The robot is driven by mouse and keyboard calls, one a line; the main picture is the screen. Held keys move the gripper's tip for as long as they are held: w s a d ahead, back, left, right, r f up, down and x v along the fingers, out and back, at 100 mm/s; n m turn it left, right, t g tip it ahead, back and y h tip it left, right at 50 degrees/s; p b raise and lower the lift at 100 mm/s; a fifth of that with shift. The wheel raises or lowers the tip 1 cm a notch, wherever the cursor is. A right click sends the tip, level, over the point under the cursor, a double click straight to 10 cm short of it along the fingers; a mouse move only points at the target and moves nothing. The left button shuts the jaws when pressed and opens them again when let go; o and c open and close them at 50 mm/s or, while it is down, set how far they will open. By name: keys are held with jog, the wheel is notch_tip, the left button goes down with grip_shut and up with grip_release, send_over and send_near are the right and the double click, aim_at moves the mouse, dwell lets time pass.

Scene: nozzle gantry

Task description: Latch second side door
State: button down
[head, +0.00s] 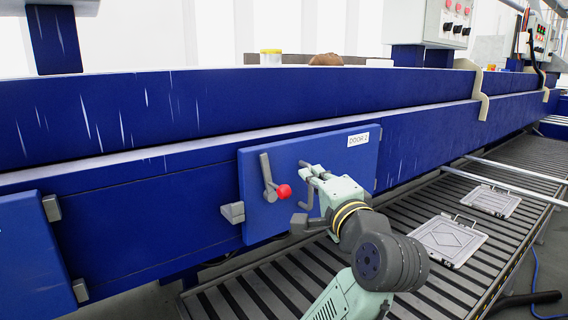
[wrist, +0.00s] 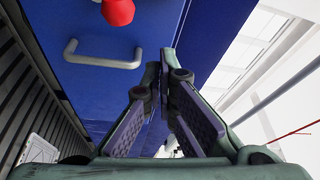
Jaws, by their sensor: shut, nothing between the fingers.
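The blue side door labelled "DOOR 2" (head: 345,165) lies against the blue gantry side; I cannot tell if it is fully flush. Its grey latch lever (head: 266,170) stands nearly upright, with a red knob (head: 284,191) at its lower end. A grey catch block (head: 232,212) sits by the door's left edge, apart from the lever. A grey pull handle (head: 306,197) is right of the knob. My gripper (head: 309,172) is shut and empty in front of the door, beside the handle. The wrist view shows the knob (wrist: 118,11), handle (wrist: 103,62) and closed fingers (wrist: 160,58).
Another blue door panel (head: 35,255) with grey blocks at its edge is at the far left. A slatted walkway (head: 330,262) runs below the gantry, with two grey plates (head: 447,239) on it. Metal rails (head: 518,170) cross at the right.

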aim_at(281, 157)
jog(key=shift+d, duration=0.1)
jog(key=p+x, duration=0.2)
jog(key=x, duration=0.7)
jog(key=shift+p, duration=0.4)
jog(key=a, duration=0.2)
jog(key=p, duration=0.1)
jog(key=shift+s+a+f, duration=0.3)
jog(key=shift+s+a, duration=0.1)
jog(key=shift+s+a+f, duration=0.15)
jog(key=shift+s+a, duration=0.2)
